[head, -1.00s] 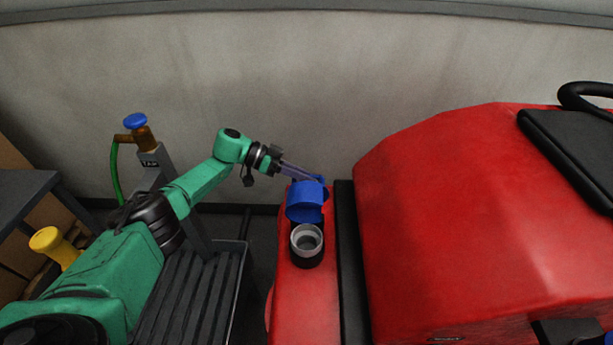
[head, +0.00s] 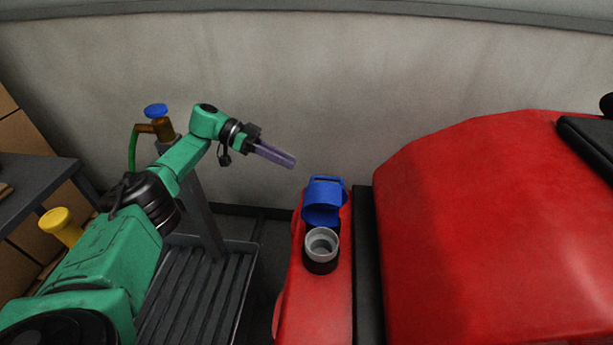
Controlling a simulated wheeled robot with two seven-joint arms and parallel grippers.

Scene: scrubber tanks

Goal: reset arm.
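My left arm comes in from the left, green with dark joints. My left gripper (head: 291,162) has long purple-grey fingers and is raised in front of the wall, up and left of the blue cap. The fingers look close together with nothing between them, and they do not touch the cap. The blue cap (head: 322,201) stands open on its hinge behind the round filler neck (head: 321,245) on the red scrubber (head: 490,230). The neck's opening is uncovered. My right gripper is out of view.
A grey post with a brown tap and blue knob (head: 156,111) and a green hose stands behind my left arm. A slatted grey grate (head: 190,290) lies below. A yellow funnel-shaped object (head: 60,226) and a dark table (head: 35,190) are at the left.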

